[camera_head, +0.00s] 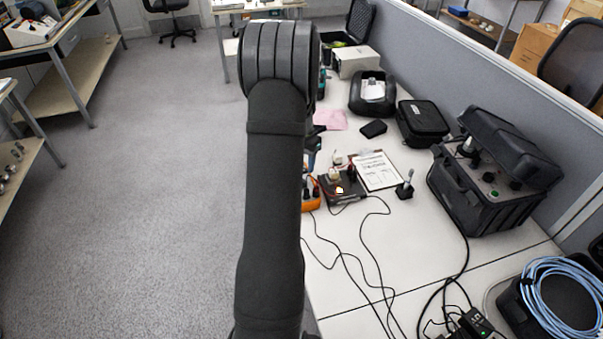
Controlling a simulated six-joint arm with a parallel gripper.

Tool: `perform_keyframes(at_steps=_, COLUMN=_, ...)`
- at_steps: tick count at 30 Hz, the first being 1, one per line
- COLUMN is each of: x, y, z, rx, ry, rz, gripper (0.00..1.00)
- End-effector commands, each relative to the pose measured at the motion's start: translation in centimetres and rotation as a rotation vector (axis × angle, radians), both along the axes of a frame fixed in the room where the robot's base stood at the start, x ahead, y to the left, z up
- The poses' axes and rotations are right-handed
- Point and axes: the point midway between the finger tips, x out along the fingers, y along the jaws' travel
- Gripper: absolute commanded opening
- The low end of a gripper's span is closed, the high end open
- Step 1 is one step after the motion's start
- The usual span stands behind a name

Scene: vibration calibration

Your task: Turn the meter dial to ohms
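My arm stretches up the middle of the view and covers part of the workbench's left edge. My gripper itself does not show; it is out of view or hidden by the arm. An orange device (311,196), perhaps the meter, lies at the bench's left edge just right of my arm. It is partly hidden, and its dial cannot be made out. Beside it is a dark box (342,188) with a small lit yellow spot and leads.
The white bench (420,255) carries a clipboard (376,171), a pen holder (405,188), a black case (422,123) and a large open black case (490,180). Black cables (375,265) cross the bench's front. A grey partition (480,90) bounds its right side. Open floor (160,180) lies left.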

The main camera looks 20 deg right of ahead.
Motion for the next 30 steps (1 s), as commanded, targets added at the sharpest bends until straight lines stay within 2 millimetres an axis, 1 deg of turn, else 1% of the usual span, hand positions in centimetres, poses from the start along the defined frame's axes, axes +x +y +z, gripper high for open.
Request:
perform_keyframes(at_steps=1, x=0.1, y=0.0, z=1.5, rx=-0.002, ry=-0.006, rz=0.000, gripper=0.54)
perform_keyframes(at_steps=6, x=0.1, y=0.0, z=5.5, rx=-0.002, ry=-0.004, rz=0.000, gripper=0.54)
perform_keyframes(at_steps=9, x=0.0, y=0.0, z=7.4, rx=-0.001, ry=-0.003, rz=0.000, gripper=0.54)
perform_keyframes(at_steps=12, x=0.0, y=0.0, z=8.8, rx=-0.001, ry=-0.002, rz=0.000, gripper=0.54)
perform_keyframes(at_steps=15, x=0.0, y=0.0, z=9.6, rx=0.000, ry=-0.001, rz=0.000, gripper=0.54)
perform_keyframes(at_steps=18, x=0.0, y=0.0, z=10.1, rx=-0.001, ry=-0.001, rz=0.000, gripper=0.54)
perform_keyframes(at_steps=27, x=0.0, y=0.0, z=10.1, rx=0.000, ry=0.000, rz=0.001, gripper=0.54)
perform_keyframes(at_steps=30, x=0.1, y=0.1, z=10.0, rx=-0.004, ry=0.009, rz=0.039, gripper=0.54)
